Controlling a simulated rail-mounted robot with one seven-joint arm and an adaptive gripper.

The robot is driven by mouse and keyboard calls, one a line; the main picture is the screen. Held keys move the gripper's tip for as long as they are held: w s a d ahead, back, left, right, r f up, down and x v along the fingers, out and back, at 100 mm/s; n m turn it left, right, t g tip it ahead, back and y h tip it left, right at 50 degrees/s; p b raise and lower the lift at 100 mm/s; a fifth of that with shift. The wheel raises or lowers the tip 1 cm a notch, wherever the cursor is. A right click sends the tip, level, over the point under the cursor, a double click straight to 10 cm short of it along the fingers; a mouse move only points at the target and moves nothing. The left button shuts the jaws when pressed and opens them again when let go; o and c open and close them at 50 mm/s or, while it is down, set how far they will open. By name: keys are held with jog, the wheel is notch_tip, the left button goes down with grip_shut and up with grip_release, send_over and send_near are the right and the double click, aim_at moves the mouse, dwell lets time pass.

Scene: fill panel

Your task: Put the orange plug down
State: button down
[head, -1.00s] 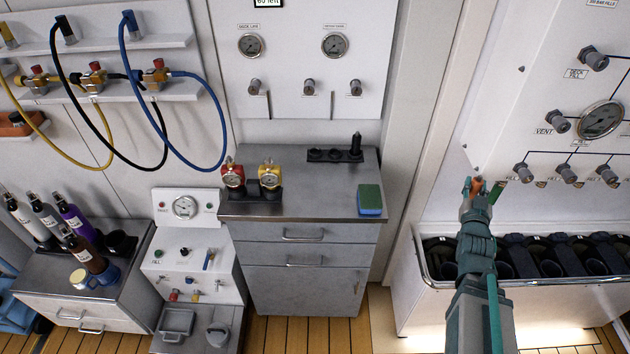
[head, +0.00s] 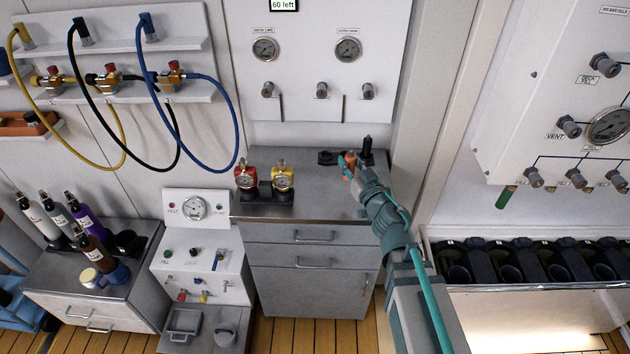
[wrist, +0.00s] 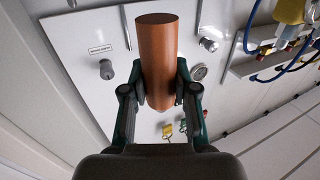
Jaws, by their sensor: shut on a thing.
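The orange plug (head: 348,166) is a copper-coloured cylinder. My gripper (head: 355,168) is shut on it over the back right of the grey cabinet top (head: 300,178). In the wrist view the plug (wrist: 158,55) stands up large between the two fingers of my gripper (wrist: 160,88). A black holder (head: 328,157) lies on the cabinet top just behind the plug, and a black upright piece (head: 367,147) stands at its right end. My gripper and the plug hide part of the holder. I cannot tell whether the plug touches the holder or the top.
A green plug (head: 507,198) hangs under the right-hand panel (head: 545,100). The middle of the cabinet top is clear. My arm covers its right front.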

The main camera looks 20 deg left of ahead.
jog(key=s+a+n+g+y, duration=0.1)
jog(key=s+a, duration=0.1)
jog(key=a, duration=0.1)
jog(key=b, duration=0.2)
send_over(334, 202)
jog(key=shift+n+g+y, duration=0.3)
jog(key=shift+g+y, duration=0.1)
jog(key=shift+f, duration=4.45)
jog(key=shift+f, duration=0.2)
jog(key=c, duration=0.9)
grip_release()
